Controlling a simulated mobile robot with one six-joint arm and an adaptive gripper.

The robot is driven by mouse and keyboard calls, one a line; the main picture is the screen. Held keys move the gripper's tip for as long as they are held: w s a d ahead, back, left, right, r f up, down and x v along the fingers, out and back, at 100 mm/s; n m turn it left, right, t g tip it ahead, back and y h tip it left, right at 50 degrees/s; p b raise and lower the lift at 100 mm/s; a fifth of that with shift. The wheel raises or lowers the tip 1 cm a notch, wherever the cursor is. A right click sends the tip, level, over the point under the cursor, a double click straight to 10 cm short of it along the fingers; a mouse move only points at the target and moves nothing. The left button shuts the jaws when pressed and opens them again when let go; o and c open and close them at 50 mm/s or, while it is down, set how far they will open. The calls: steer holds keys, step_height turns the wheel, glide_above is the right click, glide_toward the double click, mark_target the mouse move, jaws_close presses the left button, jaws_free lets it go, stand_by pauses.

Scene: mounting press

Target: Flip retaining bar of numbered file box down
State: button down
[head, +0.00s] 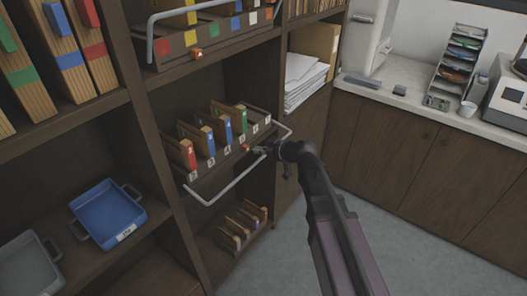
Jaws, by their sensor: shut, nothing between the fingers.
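The numbered file box (215,163) sits on the middle shelf. It holds several wooden file blocks with red, blue and green number labels, and number tags run along its front edge. Its grey retaining bar (228,186) sticks out in front of the box, at about the height of the front edge or a little below. My gripper (259,150) is shut and empty at the box's front right, close to the bar. I cannot tell whether it touches the bar.
A box with coloured squares (215,38) and its own bar is on the shelf above. Smaller blocks (240,226) stand on the shelf below. A blue tray (107,213) and a grey tray (28,266) are at left. The counter (405,90) is at right, with open floor before it.

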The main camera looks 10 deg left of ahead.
mark_target(256, 163)
steer(key=f+b, duration=0.1)
steer(key=f, duration=0.1)
steer(key=f+b, duration=0.1)
steer(key=b, duration=0.1)
steer(key=f+b, duration=0.2)
steer(key=shift+s+d+f, duration=0.3)
steer(key=shift+s+f, duration=0.05)
steer(key=shift+s, duration=0.05)
steer(key=shift+r, duration=0.15)
stand_by(0.3)
steer(key=f+p+v, duration=0.1)
steer(key=p+v, duration=0.2)
steer(key=v, duration=0.8)
steer(key=shift+s+d, duration=0.2)
steer(key=shift+d, duration=0.3)
steer(key=shift+d+f, duration=0.15)
stand_by(0.4)
steer(key=s+d+m+g+h+p, duration=0.2)
steer(key=s+d+m+h+p, duration=0.1)
steer(key=d, duration=0.4)
steer(key=s+d+m+g+h+p, duration=0.2)
steer(key=s+d+m+h+p, duration=0.1)
steer(key=d, duration=0.4)
steer(key=s+d+m+g+h+p, duration=0.2)
steer(key=s+d+m+h+p, duration=0.1)
steer(key=d+m+h+p, duration=0.2)
steer(key=shift+s+d+m+h, duration=0.3)
steer(key=shift+d+m, duration=0.5)
steer(key=shift+d, duration=0.4)
